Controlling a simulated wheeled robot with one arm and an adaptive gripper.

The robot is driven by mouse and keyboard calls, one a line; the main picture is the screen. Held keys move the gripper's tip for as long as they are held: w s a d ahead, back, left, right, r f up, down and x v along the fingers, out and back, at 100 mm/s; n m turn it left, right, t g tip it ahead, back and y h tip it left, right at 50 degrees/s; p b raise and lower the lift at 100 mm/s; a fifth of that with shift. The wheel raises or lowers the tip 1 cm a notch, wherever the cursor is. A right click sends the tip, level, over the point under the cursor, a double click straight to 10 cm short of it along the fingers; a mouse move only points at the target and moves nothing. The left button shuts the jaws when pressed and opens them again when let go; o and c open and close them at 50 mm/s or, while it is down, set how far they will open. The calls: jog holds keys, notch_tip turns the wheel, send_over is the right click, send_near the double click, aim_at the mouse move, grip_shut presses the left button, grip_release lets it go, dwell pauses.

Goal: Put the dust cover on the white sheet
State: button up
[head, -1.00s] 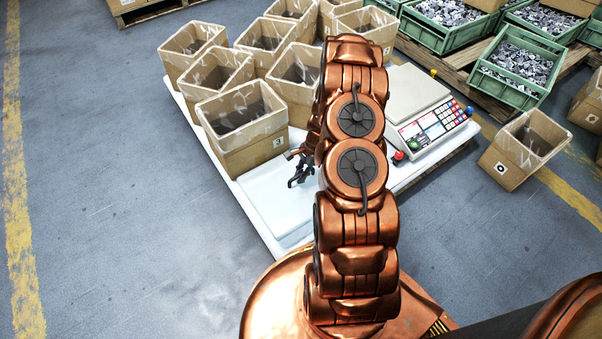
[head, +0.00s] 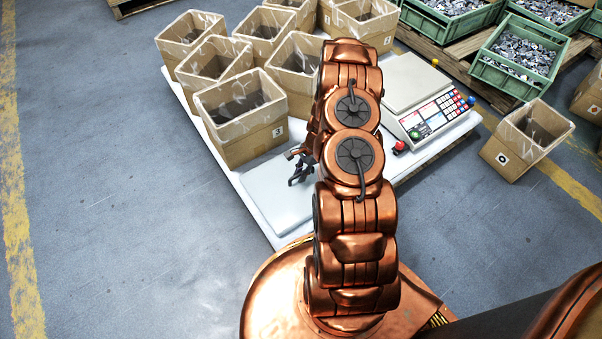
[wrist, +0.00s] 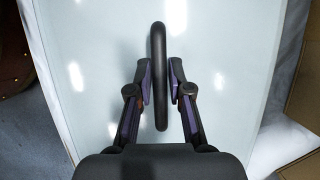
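The dust cover appears to be the pale, glossy flat panel (head: 262,190) with a black handle (wrist: 159,75). It lies at the near left part of the white sheet (head: 409,178), whose edge also shows beside the panel in the wrist view (wrist: 284,140). My gripper (head: 299,176) is low over the panel, partly hidden by my arm in the head view. In the wrist view my gripper (wrist: 160,88) has one finger on each side of the handle, with narrow gaps showing. I cannot tell whether the panel is raised.
Several lined cardboard boxes (head: 240,150) stand on the sheet behind the panel. A scale (head: 430,125) with a red knob is at right. A box marked 0 (head: 507,163) stands on the floor further right. Green crates (head: 490,82) are behind. The floor at left is clear.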

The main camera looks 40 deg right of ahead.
jog(key=shift+o, duration=1.3)
jog(key=p+v, duration=0.4)
jog(key=v, duration=0.8)
jog(key=s+a+r+n+g, duration=0.1)
jog(key=s+a+r+n, duration=0.3)
jog(key=a+r, duration=0.6)
jog(key=s+a+r+n+g, duration=0.1)
jog(key=a+r+n, duration=0.55)
jog(key=r, duration=0.65)
jog(key=s+a+r+n+h, duration=0.1)
jog(key=s+a+r+n, duration=0.1)
jog(key=s, duration=0.6)
jog(key=s+a+r+n+g+h, duration=0.1)
jog(key=s+a+r+n, duration=0.2)
jog(key=s, duration=0.5)
jog(key=s+a+r+n+g+h, duration=0.1)
jog(key=s+a+r+n+h, duration=0.1)
jog(key=s+a+r, duration=0.3)
jog(key=s+r+n, duration=0.1)
jog(key=s, duration=0.2)
jog(key=shift+r, duration=0.35)
jog(key=shift+s+a, duration=0.1)
jog(key=shift+s, duration=0.05)
